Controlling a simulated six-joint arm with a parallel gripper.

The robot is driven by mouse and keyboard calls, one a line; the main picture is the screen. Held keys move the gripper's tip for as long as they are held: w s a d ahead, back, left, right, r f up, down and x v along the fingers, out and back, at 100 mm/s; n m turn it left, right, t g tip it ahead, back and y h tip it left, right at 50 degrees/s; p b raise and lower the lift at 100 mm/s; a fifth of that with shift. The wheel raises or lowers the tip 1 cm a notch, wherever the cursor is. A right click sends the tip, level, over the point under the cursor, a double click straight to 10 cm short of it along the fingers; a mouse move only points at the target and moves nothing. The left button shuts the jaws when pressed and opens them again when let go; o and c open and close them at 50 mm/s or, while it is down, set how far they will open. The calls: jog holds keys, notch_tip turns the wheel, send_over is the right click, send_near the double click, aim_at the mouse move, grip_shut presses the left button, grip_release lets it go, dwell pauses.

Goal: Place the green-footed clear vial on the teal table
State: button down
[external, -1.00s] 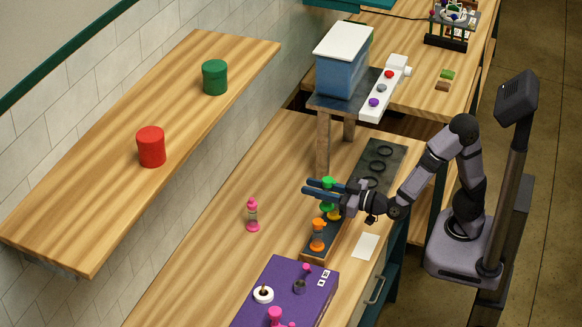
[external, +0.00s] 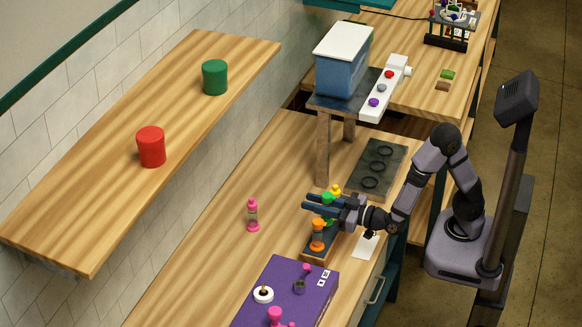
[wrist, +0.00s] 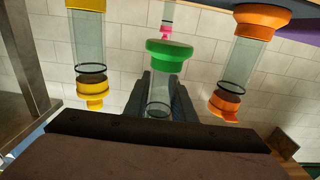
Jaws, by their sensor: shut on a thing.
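The green-footed clear vial shows its green top (external: 327,197) just above my gripper's fingers in the external view. My gripper (external: 313,203) is level, pointing left, and shut on this vial over the dark rack (external: 316,254). I cannot tell whether the vial's foot touches the rack; its lower part is mostly hidden. A teal surface (external: 350,4), possibly the teal table, is cut off at the top edge.
An orange vial (external: 317,235) and a yellow vial (external: 336,189) stand close on either side. A pink vial (external: 253,215) stands left on the wooden bench. A purple box (external: 282,285) is in front. A stand with a blue container (external: 342,68) rises behind.

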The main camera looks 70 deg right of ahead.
jog(key=shift+f, duration=1.8)
jog(key=shift+f, duration=0.1)
jog(key=shift+f, duration=0.1)
jog(key=c, duration=1.5)
grip_release()
jog(key=s+b, duration=0.1)
jog(key=s, duration=0.1)
jog(key=shift+s+f, duration=0.15)
jog(key=shift+s, duration=0.2)
jog(key=shift+s+r+p, duration=0.1)
jog(key=shift+r+p, duration=0.2)
jog(key=shift+p, duration=0.4)
jog(key=shift+s+a+p, duration=0.1)
jog(key=shift+p, duration=0.95)
